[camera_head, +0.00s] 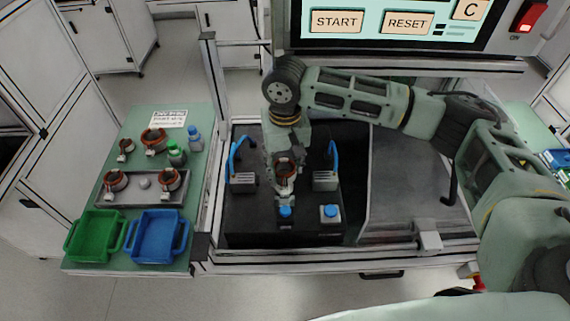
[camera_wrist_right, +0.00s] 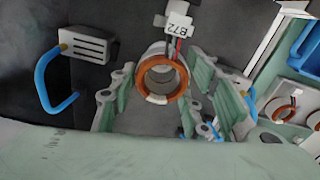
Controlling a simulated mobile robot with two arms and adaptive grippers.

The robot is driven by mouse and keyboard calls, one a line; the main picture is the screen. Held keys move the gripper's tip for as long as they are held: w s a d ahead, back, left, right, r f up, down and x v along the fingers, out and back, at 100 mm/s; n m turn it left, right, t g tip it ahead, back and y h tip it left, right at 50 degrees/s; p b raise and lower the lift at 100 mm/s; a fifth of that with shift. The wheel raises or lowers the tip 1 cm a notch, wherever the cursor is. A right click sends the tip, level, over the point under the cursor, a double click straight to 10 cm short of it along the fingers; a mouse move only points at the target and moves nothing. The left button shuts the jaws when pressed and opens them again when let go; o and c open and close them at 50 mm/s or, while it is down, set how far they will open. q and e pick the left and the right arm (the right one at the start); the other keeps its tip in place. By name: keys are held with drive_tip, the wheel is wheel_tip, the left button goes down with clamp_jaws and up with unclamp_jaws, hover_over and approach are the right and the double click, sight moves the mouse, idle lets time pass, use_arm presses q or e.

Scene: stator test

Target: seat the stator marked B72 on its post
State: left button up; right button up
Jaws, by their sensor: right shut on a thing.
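The stator marked B72 (camera_wrist_right: 162,78) is a grey ring with an orange-brown winding, with its white B72 tag (camera_wrist_right: 179,27) and leads at the top of the right wrist view. In the head view the stator (camera_head: 286,167) is over the black test bed. My right gripper (camera_head: 285,187) is shut on it, pointing down, with a finger on either side; it also fills the middle of the wrist view (camera_wrist_right: 162,95). The post is hidden behind the gripper and stator, so I cannot tell whether the stator is around it. My left gripper is out of view.
Blue-handled clamps (camera_head: 243,181) (camera_head: 325,180) flank the stator. Blue buttons (camera_head: 285,212) (camera_head: 330,211) are in front. At left, a grey tray (camera_head: 143,202) holds more stators, with a green bin (camera_head: 93,235) and blue bin (camera_head: 157,237). A START/RESET screen (camera_head: 370,45) stands behind.

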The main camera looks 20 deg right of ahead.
drive_tip(key=shift+f, duration=0.15)
drive_tip(key=shift+f, duration=1.05)
drive_tip(key=shift+f, duration=0.2)
drive_tip(key=shift+f, duration=0.3)
idle(0.4)
drive_tip(key=o, duration=1.5)
drive_tip(key=shift+o, duration=0.2)
drive_tip(key=shift+f, duration=0.1)
wheel_tip(320, 180, up, 12)
